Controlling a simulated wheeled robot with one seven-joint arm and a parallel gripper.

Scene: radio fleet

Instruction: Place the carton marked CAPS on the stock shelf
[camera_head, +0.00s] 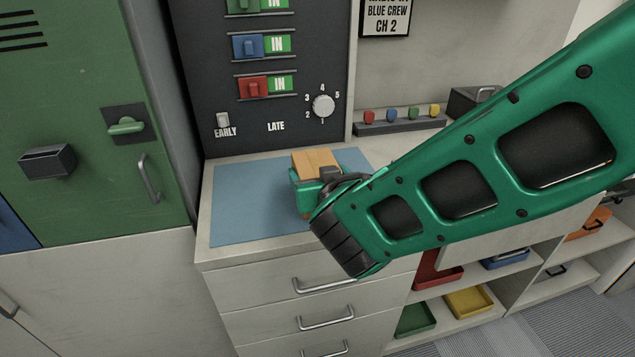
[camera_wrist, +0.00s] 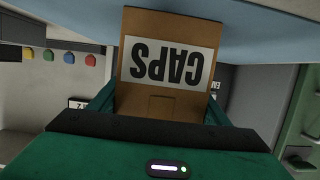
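The carton marked CAPS is a brown box with a white label; in the wrist view the carton (camera_wrist: 165,75) fills the middle, its lettering upside down. In the head view the carton (camera_head: 316,161) is over the blue mat (camera_head: 245,205) on the counter. My gripper (camera_head: 312,182) has its green fingers along both sides of the carton, with no gap visible, and looks shut on it. My arm hides part of the carton's surroundings. I cannot tell whether the carton's base touches the mat. No shelf labelled as stock shows.
Open shelves under the counter at right hold a yellow tray (camera_head: 468,301), a green tray (camera_head: 414,319) and other trays. A dark panel (camera_head: 270,125) stands behind the mat. A row of coloured pegs (camera_head: 402,122) is at the back. A green locker (camera_head: 90,120) is at left.

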